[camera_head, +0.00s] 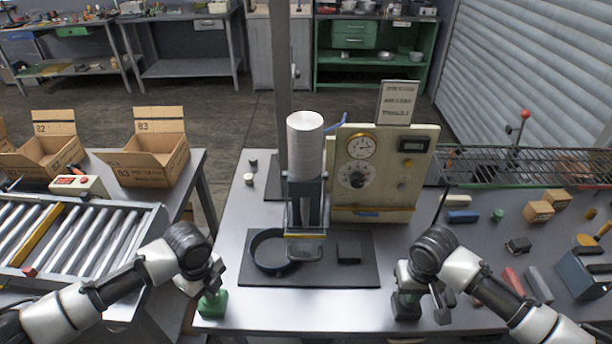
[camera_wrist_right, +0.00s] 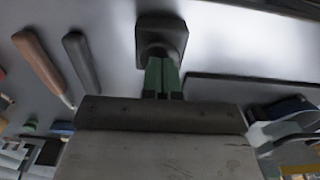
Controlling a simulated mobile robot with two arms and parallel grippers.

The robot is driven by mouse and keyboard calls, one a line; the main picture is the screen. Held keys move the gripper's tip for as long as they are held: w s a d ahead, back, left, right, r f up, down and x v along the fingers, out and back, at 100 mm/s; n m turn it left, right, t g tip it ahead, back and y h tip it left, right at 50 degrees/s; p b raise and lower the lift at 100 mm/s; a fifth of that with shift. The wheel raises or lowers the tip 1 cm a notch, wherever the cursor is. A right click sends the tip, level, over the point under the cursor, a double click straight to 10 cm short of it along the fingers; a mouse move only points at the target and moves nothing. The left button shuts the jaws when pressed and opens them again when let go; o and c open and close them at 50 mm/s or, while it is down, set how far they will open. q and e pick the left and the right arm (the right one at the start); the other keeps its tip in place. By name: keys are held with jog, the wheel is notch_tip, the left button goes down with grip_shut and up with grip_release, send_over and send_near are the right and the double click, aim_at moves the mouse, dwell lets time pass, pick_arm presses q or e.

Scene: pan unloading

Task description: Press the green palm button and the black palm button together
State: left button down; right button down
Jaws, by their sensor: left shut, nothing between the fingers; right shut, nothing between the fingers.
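The green palm button (camera_head: 212,305) is a small green block on the front left of the metal table. My left gripper (camera_head: 212,287) points down right over it, its fingers together and empty. The black palm button (camera_head: 406,308) is a dark block to the right, near the table's front edge. My right gripper (camera_head: 408,288) is over it, also shut and empty. In the right wrist view the black button (camera_wrist_right: 162,32) shows just beyond the shut green fingertips (camera_wrist_right: 162,62). The fingers hide part of both button tops, so I cannot tell whether they touch or press them.
Between the arms a dark mat (camera_head: 345,272) bears a round black pan (camera_head: 266,252) and a press with a pale cylinder (camera_head: 306,140). A gauge panel (camera_head: 380,170) stands behind. Loose blocks and tools lie at right. A roller conveyor (camera_head: 70,240) is at left.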

pick_arm(q)
jog(key=shift+f, duration=0.4)
pick_arm(e)
jog(key=shift+f, duration=0.4)
pick_arm(q)
jog(key=shift+f, duration=0.15)
pick_arm(e)
jog(key=shift+f, duration=0.1)
dwell(0.6)
pick_arm(q)
jog(key=shift+r, duration=0.4)
pick_arm(e)
jog(key=shift+r, duration=0.35)
pick_arm(q)
jog(key=shift+r, duration=0.25)
pick_arm(e)
jog(key=shift+r, duration=0.25)
dwell(1.1)
